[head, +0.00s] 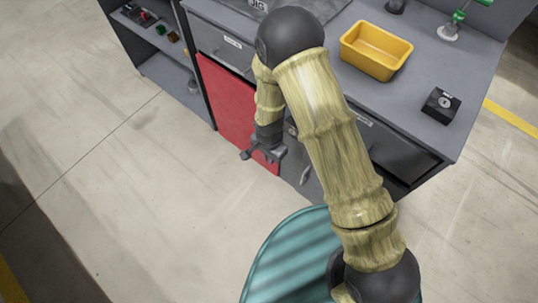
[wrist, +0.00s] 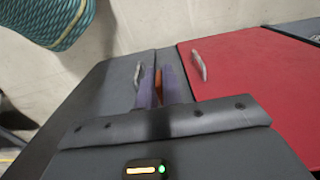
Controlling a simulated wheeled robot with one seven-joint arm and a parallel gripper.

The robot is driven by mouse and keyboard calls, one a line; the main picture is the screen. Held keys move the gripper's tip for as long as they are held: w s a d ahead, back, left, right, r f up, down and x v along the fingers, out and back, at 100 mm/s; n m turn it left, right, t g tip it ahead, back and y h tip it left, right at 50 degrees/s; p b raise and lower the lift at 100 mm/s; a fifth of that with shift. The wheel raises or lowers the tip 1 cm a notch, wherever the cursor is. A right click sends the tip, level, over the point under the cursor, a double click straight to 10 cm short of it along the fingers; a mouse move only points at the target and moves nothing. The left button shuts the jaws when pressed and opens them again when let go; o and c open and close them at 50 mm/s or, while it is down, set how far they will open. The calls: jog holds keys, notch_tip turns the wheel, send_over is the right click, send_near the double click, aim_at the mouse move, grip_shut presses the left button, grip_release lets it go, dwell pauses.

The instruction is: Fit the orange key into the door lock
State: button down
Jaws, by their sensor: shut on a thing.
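My gripper (head: 262,158) hangs in front of the cabinet, near where the red door meets the grey door. In the wrist view its two purple fingers (wrist: 162,90) are shut on the orange key (wrist: 158,82). Only a small orange strip of the key shows between them, and the head view does not show it. The grey door (wrist: 112,85) has a metal handle (head: 305,175). A small round fitting (head: 293,130) beside my arm may be the door lock. The wrist view does not show the lock, so I cannot tell whether the key touches it.
The red door (head: 238,108) has its own handle (wrist: 199,65). A yellow bin (head: 376,50) and a black box with a round dial (head: 441,105) stand on the grey worktop (head: 400,100). An open shelf (head: 170,78) is at the left. The floor in front is clear.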

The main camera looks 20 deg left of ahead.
jog(key=w+d, duration=0.2)
jog(key=w, duration=0.3)
jog(key=shift+w+d, duration=0.2)
jog(key=shift+w, duration=0.05)
jog(key=shift+w+d+r+p, duration=0.1)
jog(key=shift+w+d+p, duration=0.25)
jog(key=shift+w, duration=0.3)
jog(key=shift+w+d+p, duration=0.2)
jog(key=shift+w+p, duration=0.1)
jog(key=shift+w, duration=0.35)
dwell(5.9)
